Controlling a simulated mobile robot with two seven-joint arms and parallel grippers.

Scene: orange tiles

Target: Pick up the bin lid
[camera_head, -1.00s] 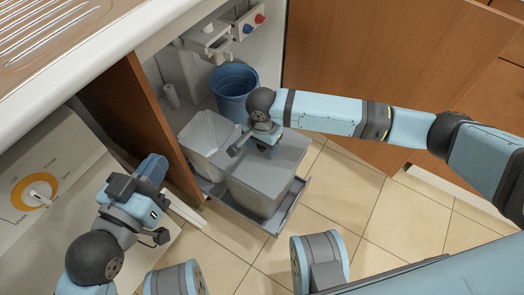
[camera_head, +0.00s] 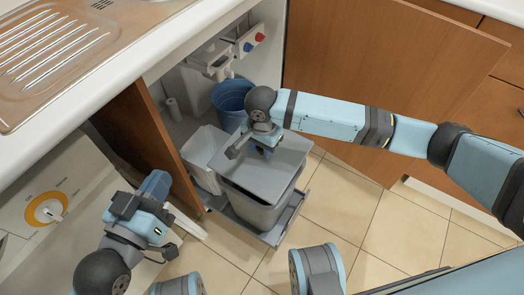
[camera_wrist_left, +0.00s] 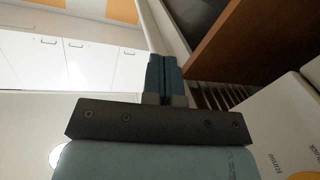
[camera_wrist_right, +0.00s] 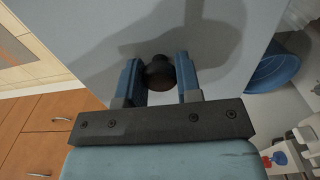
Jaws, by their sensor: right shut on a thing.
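The grey bin lid (camera_head: 285,160) is a flat square plate over the grey bin (camera_head: 262,215) on the pull-out tray. A dark gap shows under the lid's front edge, so it stands a little above the bin rim. My right gripper (camera_head: 266,150) is over the lid, its fingers around the lid's dark round knob. In the right wrist view the knob (camera_wrist_right: 158,72) sits between the fingers (camera_wrist_right: 158,80) above the pale lid (camera_wrist_right: 215,30). My left gripper (camera_head: 156,184) is beside the cabinet's left panel, with its fingers (camera_wrist_left: 163,75) together and nothing between them.
A second, open grey bin (camera_head: 202,155) stands left of the lidded one. A blue bucket (camera_head: 231,98) is behind, inside the cabinet. The cabinet door (camera_head: 370,80) is open at the right. The tiled floor (camera_head: 345,205) in front is clear.

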